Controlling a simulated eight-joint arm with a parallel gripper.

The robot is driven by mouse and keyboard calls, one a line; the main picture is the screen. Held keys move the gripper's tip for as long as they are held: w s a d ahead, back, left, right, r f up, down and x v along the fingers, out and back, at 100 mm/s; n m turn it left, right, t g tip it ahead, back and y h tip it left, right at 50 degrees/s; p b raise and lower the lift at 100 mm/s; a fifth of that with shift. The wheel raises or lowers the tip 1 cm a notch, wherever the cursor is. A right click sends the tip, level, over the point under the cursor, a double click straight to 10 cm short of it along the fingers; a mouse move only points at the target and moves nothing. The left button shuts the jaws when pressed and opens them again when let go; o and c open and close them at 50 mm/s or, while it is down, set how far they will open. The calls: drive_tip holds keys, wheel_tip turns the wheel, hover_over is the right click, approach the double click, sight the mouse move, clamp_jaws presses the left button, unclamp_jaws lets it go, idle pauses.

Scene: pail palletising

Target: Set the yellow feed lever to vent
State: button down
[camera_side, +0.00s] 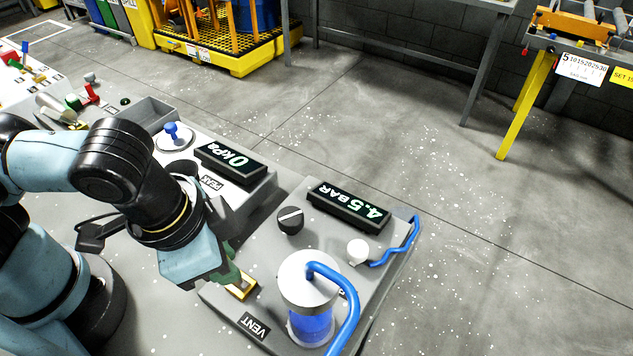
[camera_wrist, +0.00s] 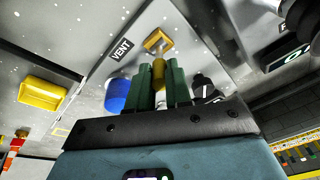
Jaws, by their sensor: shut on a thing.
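The yellow feed lever (camera_wrist: 158,74) stands between the green fingers of my gripper (camera_wrist: 159,88) in the wrist view. My gripper (camera_side: 234,277) is shut on the lever. In the side view the fingers and wrist hide most of the lever. A yellow frame-like piece (camera_side: 243,289) shows just beyond the fingertips; it also shows in the wrist view (camera_wrist: 153,42). The VENT label (camera_side: 254,326) is on the grey panel near the lever; it also shows in the wrist view (camera_wrist: 121,50). The lever's exact setting cannot be told.
Beyond are a black knob (camera_side: 290,220), a white knob (camera_side: 358,251) and a display (camera_side: 348,205) reading 4.5 BAR. Another display (camera_side: 231,163) reads 0 kPa.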

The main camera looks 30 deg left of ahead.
drive_tip(key=shift+s+t, duration=0.2)
drive_tip(key=shift+t, duration=0.1)
drive_tip(key=c, duration=1.1)
unclamp_jaws()
drive_tip(key=shift+o, duration=0.2)
drive_tip(key=w+v, duration=0.2)
drive_tip(key=v, duration=0.9)
drive_tip(key=shift+d+r, duration=0.2)
drive_tip(key=shift+r, duration=0.4)
drive_tip(key=shift+s, duration=0.15)
drive_tip(key=shift+c, duration=0.3)
